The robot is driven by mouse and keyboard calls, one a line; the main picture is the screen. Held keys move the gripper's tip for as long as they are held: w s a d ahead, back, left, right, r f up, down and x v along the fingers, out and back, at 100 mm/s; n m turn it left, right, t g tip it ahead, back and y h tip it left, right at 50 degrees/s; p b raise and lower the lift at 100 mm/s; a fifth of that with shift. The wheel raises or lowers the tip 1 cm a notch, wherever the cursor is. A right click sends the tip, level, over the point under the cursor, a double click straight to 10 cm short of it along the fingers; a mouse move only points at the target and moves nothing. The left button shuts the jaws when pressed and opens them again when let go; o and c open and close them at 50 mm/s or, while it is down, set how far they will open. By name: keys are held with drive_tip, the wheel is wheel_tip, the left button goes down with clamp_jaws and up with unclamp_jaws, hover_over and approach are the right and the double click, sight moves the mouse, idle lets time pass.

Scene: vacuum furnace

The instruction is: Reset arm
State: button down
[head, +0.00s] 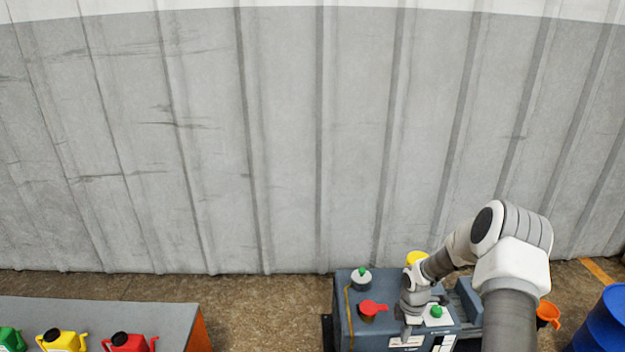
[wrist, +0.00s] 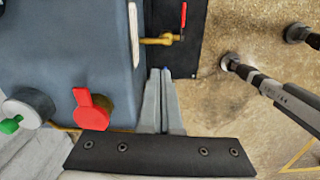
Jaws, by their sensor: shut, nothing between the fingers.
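My arm reaches in from the bottom right of the head view and bends down over a blue-grey machine (head: 345,320). My gripper (head: 405,338) points down at the machine's front side, beside a white label. In the wrist view my gripper (wrist: 164,72) has its two grey fingers together with nothing between them. They lie beside the machine's side wall (wrist: 80,45), over the gap to the floor; I cannot tell whether they touch it. A red handle (head: 372,308) on the machine also shows in the wrist view (wrist: 92,108), left of the fingers.
Green-topped knobs (head: 361,279) and a yellow cup (head: 416,257) are by the arm. A brass valve (wrist: 160,40) with a red lever juts out near the fingertips. An orange funnel (head: 547,314) and blue drum (head: 602,322) are right. A table (head: 130,310) holds coloured cans left.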

drive_tip(key=s+a+r+m+t+h, duration=0.1)
drive_tip(key=s+a+r+m, duration=0.1)
drive_tip(key=r, duration=0.8)
drive_tip(key=s+a+r+m, duration=0.1)
drive_tip(key=s+r+m, duration=0.15)
drive_tip(key=r, duration=0.75)
drive_tip(key=s+a+r+m+t+h, duration=0.1)
drive_tip(key=a+r+m, duration=0.15)
drive_tip(key=r, duration=0.85)
drive_tip(key=s+a+r+m+t+y, duration=0.1)
drive_tip(key=s+a+r+m, duration=0.25)
drive_tip(key=s, duration=0.35)
drive_tip(key=s+a+r+m+t+y, duration=0.1)
drive_tip(key=s+a+r+m, duration=0.15)
drive_tip(key=s+r, duration=0.4)
drive_tip(key=s+a+r+m+t, duration=0.1)
drive_tip(key=s+a+r+m, duration=0.2)
drive_tip(key=s, duration=0.6)
wheel_tip(320, 180, up, 22)
drive_tip(key=m+p, duration=0.1)
drive_tip(key=p, duration=2.1)
drive_tip(key=shift+d+r+p, duration=0.2)
drive_tip(key=shift+d+p, duration=0.1)
drive_tip(key=shift+d, duration=0.1)
